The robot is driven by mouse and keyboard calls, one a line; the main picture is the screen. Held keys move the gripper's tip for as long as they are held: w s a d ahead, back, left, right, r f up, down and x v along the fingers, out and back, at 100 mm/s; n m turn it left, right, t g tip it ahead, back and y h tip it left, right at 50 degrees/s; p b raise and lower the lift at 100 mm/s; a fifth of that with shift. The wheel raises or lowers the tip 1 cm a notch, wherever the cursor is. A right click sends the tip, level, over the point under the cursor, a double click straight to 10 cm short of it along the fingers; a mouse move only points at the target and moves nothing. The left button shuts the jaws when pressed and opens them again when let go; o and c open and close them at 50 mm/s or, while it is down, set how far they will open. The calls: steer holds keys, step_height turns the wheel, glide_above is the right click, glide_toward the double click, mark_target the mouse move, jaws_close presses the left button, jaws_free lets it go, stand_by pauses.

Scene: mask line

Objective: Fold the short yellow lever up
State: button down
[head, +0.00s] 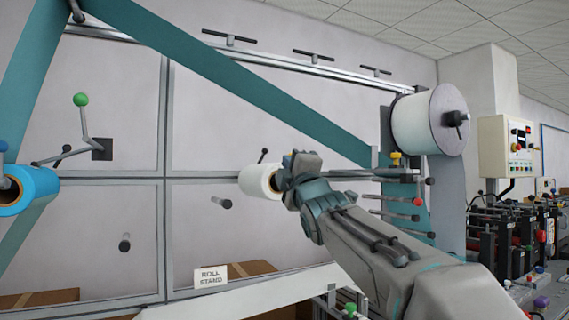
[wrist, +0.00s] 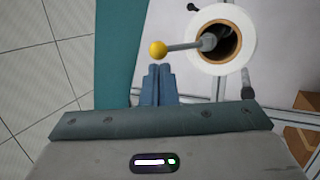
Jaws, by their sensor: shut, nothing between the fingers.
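The short yellow lever (wrist: 181,47) shows in the wrist view as a grey rod with a yellow ball at its end. It runs left in the picture from the core of a white roll (wrist: 244,14), toward the side where the ceiling shows. My gripper (wrist: 158,70) has its blue fingers together, with nothing between them, and the tips are just below the ball in the picture. I cannot tell whether they touch it. In the head view my gripper (head: 290,165) is in front of the white roll (head: 255,181) and the lever appears hidden there.
A green-knobbed lever (head: 80,100) and a blue roll (head: 28,190) are at the left. A large white roll (head: 425,118) and a yellow-knobbed handle (head: 396,158) are at the right. A teal web (head: 240,85) crosses the frame. Pegs (head: 222,202) stick out below.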

steer(key=shift+r+p, duration=0.25)
steer(key=shift+p, duration=0.2)
steer(key=shift+r+g+p, duration=0.1)
steer(key=shift+g+p, duration=0.2)
steer(key=shift+p, duration=0.3)
steer(key=shift+w+p, duration=0.1)
steer(key=shift+p, duration=0.2)
